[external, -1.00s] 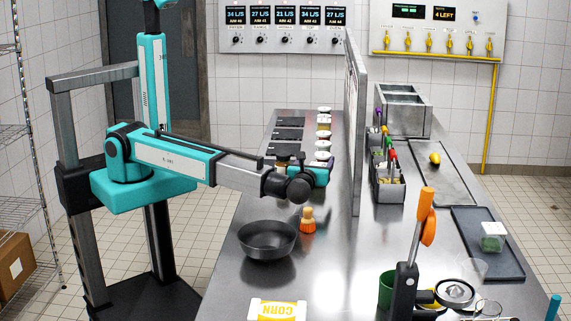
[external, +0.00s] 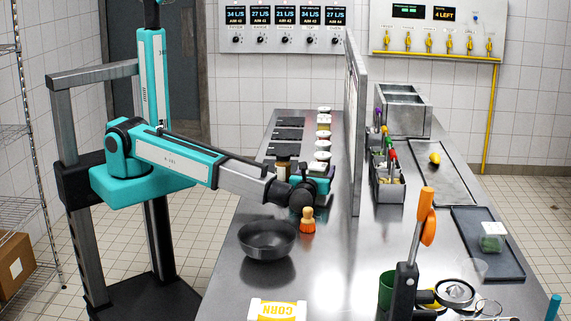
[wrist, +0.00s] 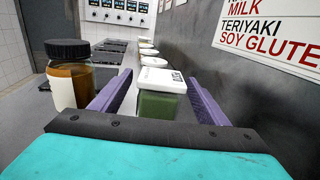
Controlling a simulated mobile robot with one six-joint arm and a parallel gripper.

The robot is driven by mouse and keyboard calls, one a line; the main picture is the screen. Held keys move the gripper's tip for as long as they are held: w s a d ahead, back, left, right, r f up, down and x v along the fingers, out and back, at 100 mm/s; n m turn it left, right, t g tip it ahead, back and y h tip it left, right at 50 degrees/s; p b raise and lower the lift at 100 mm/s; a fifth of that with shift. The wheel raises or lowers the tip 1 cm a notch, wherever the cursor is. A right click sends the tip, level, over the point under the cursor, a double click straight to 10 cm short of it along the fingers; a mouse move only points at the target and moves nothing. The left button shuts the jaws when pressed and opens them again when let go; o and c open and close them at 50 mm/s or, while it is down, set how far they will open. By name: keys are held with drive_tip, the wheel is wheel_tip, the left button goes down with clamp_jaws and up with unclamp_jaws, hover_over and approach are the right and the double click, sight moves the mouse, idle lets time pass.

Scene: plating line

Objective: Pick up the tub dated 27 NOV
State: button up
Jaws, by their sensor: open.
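My gripper (wrist: 158,84) is open, its two purple fingers pointing forward along the counter. A green tub with a white lid (wrist: 162,80) stands upright between the fingers in the wrist view, with gaps at its sides. Dark print shows on its lid, but I cannot read a date. More white-lidded tubs (wrist: 149,61) stand in a row behind it. In the external view my gripper (external: 318,183) is low over the counter at the near end of the row of tubs (external: 323,145); the nearest tub is partly hidden by it.
A dark-lidded amber jar (wrist: 70,75) stands close left of my gripper. A tall divider (external: 355,125) runs along the right. Another green tub (external: 492,239) sits on a tray at right.

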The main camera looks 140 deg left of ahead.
sight(318, 165)
idle(0.3)
drive_tip(key=c, duration=1.2)
drive_tip(key=shift+r, duration=0.15)
drive_tip(key=shift+c, duration=0.2)
drive_tip(key=shift+r+b, duration=0.75)
drive_tip(key=shift+r, duration=4.15)
